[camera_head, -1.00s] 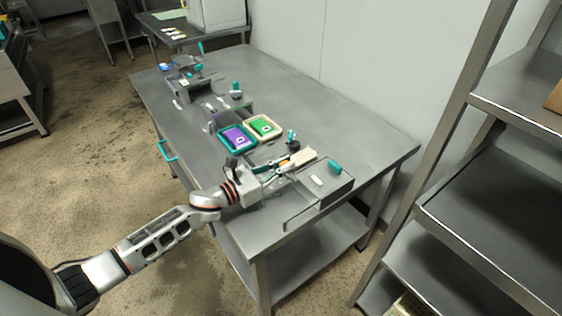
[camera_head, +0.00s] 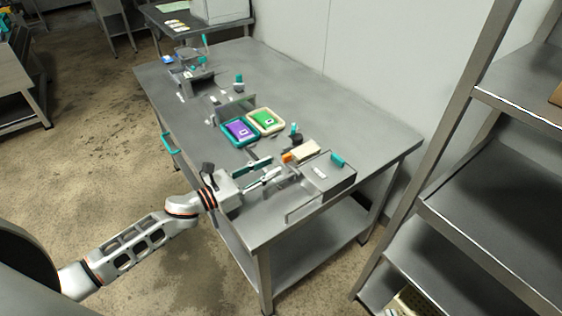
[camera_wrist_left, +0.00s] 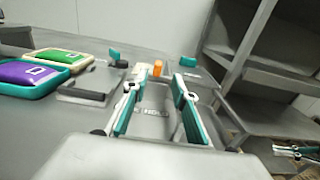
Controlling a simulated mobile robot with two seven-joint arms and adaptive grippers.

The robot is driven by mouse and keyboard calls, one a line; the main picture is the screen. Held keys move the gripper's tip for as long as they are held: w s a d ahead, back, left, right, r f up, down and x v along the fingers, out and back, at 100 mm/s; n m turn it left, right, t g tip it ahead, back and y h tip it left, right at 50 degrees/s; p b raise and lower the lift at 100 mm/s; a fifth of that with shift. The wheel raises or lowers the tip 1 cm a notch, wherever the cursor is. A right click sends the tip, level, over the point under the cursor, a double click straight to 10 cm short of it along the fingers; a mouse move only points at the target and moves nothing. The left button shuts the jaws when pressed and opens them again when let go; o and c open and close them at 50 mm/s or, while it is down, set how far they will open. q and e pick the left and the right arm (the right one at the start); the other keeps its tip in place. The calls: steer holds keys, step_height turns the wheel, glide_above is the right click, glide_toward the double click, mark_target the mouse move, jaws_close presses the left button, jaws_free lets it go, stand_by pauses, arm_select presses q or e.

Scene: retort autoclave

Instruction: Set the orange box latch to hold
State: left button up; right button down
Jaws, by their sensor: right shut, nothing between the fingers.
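A small orange block (camera_head: 287,157) sits at the left end of a cream block (camera_head: 305,150) at the table's near right end. Orange also shows in the left wrist view (camera_wrist_left: 157,68), beyond and between my fingertips. My left gripper (camera_head: 276,166) is open, its two teal-padded fingers apart with nothing held, just short of the orange block. In the left wrist view, the word HOLD is readable on a grey surface (camera_wrist_left: 151,112) between the fingers (camera_wrist_left: 158,86). My right gripper (camera_wrist_left: 298,152) shows small at that view's right edge, shut and away from the table.
A purple-topped tray (camera_head: 238,130) and a green-topped tray (camera_head: 265,121) lie left of the station. A grey box with a teal knob (camera_head: 338,160) stands right of the orange block. A metal rack (camera_head: 470,200) stands at the right. The table's back right is clear.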

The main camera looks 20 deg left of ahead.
arm_select(q)
steer(key=shift+v, duration=2.3)
steer(key=shift+s, duration=0.1)
